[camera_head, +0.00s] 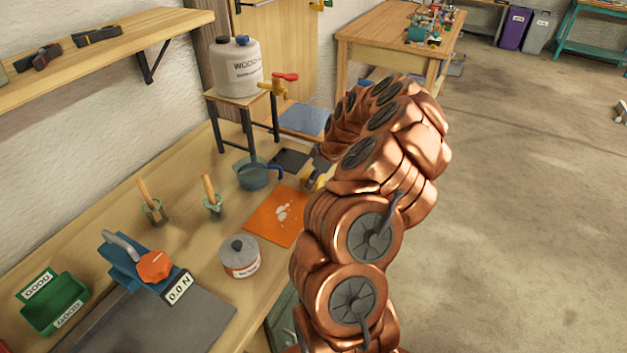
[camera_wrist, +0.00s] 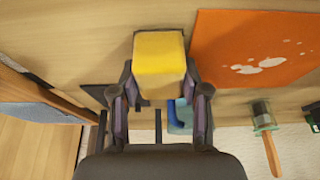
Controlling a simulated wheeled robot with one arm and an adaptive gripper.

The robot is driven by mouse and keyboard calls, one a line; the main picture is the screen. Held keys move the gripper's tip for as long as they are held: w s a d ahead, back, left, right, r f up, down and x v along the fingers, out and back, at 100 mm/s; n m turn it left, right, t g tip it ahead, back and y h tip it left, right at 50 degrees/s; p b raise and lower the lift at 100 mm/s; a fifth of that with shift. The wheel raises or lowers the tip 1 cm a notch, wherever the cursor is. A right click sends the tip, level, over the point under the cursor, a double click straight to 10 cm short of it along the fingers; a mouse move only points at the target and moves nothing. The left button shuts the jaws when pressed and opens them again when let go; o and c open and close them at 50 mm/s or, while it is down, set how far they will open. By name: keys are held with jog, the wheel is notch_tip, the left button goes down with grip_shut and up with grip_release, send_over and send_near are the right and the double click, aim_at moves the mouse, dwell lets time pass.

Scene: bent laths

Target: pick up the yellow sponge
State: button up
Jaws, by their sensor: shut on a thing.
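The yellow sponge (camera_wrist: 159,62) is a small block between my fingertips in the wrist view. My gripper (camera_wrist: 160,80) is shut on it, one dark finger on each side. I cannot tell whether the sponge touches the bench top.
An orange mat (camera_head: 272,217) with white marks lies beside the sponge on the wooden bench. A blue-grey pot (camera_head: 251,174), a round tin (camera_head: 239,258) and two green pots with wooden-handled tools stand nearby. A white container (camera_head: 238,68) stands on a raised stand.

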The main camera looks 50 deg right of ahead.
jog(key=shift+d+r+b, duration=0.1)
jog(key=shift+r+b, duration=0.9)
jog(key=shift+r, duration=0.5)
jog(key=shift+s+r, duration=0.2)
jog(key=shift+s, duration=0.05)
jog(key=s+a+b, duration=0.2)
jog(key=s+b, duration=0.1)
jog(key=s, duration=0.4)
jog(key=s+a+r+b, duration=0.1)
jog(key=s+a+b, duration=0.1)
jog(key=s, duration=0.5)
jog(key=shift+s+a+r+b, duration=0.2)
jog(key=shift+s+a+b, duration=0.15)
jog(key=shift+a, duration=0.45)
